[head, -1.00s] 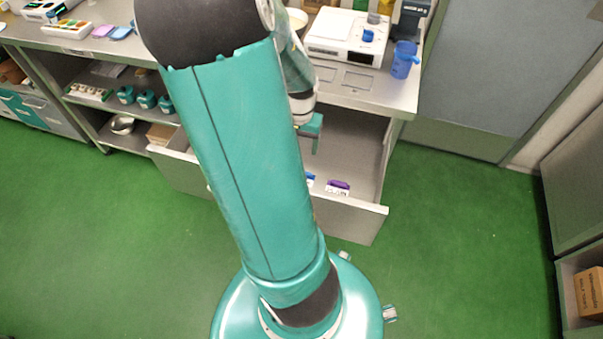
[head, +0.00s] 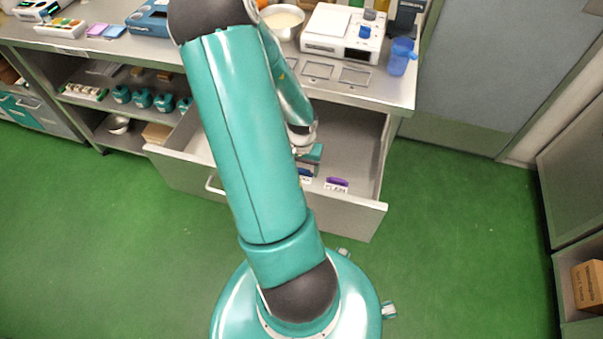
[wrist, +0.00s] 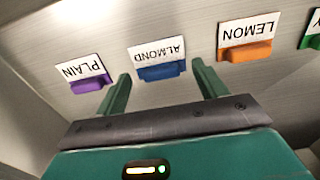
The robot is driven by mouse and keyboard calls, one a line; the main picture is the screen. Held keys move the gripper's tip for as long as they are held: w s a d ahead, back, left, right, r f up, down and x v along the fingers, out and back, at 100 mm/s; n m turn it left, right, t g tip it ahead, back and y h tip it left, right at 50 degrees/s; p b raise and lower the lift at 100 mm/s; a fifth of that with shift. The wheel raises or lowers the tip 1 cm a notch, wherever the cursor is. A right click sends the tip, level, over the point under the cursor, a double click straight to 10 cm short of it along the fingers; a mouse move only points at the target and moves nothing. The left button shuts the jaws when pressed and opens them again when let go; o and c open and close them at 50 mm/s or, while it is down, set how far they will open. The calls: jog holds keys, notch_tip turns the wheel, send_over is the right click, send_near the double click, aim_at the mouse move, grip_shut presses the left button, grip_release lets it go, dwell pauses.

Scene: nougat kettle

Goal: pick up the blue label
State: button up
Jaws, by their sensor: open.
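The blue label (wrist: 160,71), a white card reading ALMOND on a blue base, stands in the open drawer (head: 352,211). In the wrist view its text is upside down. My gripper (wrist: 160,80) is open, with one finger on each side of the blue label in that view. Its fingers look apart from the label, and I cannot tell how far beyond the fingertips it stands. In the head view my gripper (head: 308,160) is inside the drawer, and the blue label (head: 305,174) is mostly hidden by my arm.
The purple PLAIN label (wrist: 91,83) stands left of the blue one in the wrist view, and the orange LEMON label (wrist: 246,53) stands right. A green label (wrist: 313,42) is cut off at the edge. The drawer walls and the counter (head: 385,91) above bound the space.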

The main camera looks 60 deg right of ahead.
jog(key=shift+f, duration=0.7)
jog(key=c, duration=0.7)
jog(key=shift+o, duration=0.2)
jog(key=shift+r, duration=0.15)
